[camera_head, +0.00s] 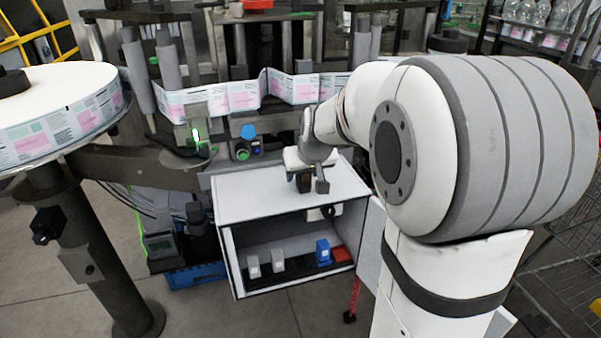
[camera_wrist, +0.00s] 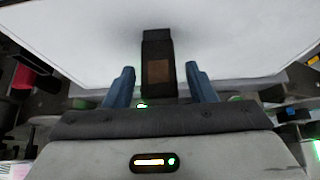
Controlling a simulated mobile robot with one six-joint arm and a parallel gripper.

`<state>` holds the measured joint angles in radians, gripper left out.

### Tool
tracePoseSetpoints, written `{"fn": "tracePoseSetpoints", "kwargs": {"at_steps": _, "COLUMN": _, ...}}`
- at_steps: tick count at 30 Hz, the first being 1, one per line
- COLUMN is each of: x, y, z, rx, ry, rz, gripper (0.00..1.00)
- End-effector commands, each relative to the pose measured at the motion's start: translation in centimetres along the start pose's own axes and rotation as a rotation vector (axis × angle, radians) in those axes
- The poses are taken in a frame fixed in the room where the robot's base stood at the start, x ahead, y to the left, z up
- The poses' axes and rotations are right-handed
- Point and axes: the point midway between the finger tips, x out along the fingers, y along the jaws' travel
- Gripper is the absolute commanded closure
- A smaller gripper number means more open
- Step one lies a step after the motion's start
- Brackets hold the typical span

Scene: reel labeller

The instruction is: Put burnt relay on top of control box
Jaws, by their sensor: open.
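The control box (camera_head: 240,203) is a white cabinet with an open front, and its flat white top also fills much of the wrist view (camera_wrist: 240,40). The burnt relay (camera_wrist: 157,50) is a dark block with a brown scorched patch. It appears to stand upright on the box top, and in the head view (camera_head: 304,183) it shows just under my gripper (camera_head: 313,181). In the wrist view, my gripper (camera_wrist: 159,82) is open, with one blue finger on each side of the relay and a visible gap at both sides.
Inside the box, two pale relays (camera_head: 265,265), a blue one (camera_head: 323,252) and a red part (camera_head: 341,254) stand on the shelf. A label reel (camera_head: 60,115) is at left. The labeller with its label web (camera_head: 243,95) stands behind. The box top around the relay is clear.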

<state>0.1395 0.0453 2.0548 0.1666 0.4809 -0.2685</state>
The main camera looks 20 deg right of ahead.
Motion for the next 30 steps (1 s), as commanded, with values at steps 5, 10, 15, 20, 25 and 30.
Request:
{"fn": "tracePoseSetpoints", "kwargs": {"at_steps": 5, "x": -0.3, "y": 0.0, "z": -0.2, "rx": 0.001, "ry": 0.000, "rz": 0.000, "gripper": 0.50}}
{"fn": "tracePoseSetpoints", "kwargs": {"at_steps": 10, "x": -2.6, "y": 0.1, "z": -0.3, "rx": 0.000, "ry": 0.005, "rz": 0.001, "gripper": 0.50}}
{"fn": "tracePoseSetpoints", "kwargs": {"at_steps": 15, "x": -6.4, "y": 0.1, "z": -0.3, "rx": 0.001, "ry": 0.006, "rz": 0.002, "gripper": 0.50}}
{"fn": "tracePoseSetpoints", "kwargs": {"at_steps": 20, "x": -9.6, "y": 0.1, "z": -0.2, "rx": 0.002, "ry": 0.004, "rz": 0.002, "gripper": 0.50}}
{"fn": "tracePoseSetpoints", "kwargs": {"at_steps": 25, "x": -11.6, "y": 0.1, "z": -0.2, "rx": 0.002, "ry": 0.002, "rz": 0.002, "gripper": 0.50}}
{"fn": "tracePoseSetpoints", "kwargs": {"at_steps": 30, "x": -12.2, "y": -0.9, "z": 2.9, "rx": 0.000, "ry": -0.050, "rz": -0.007, "gripper": 0.50}}
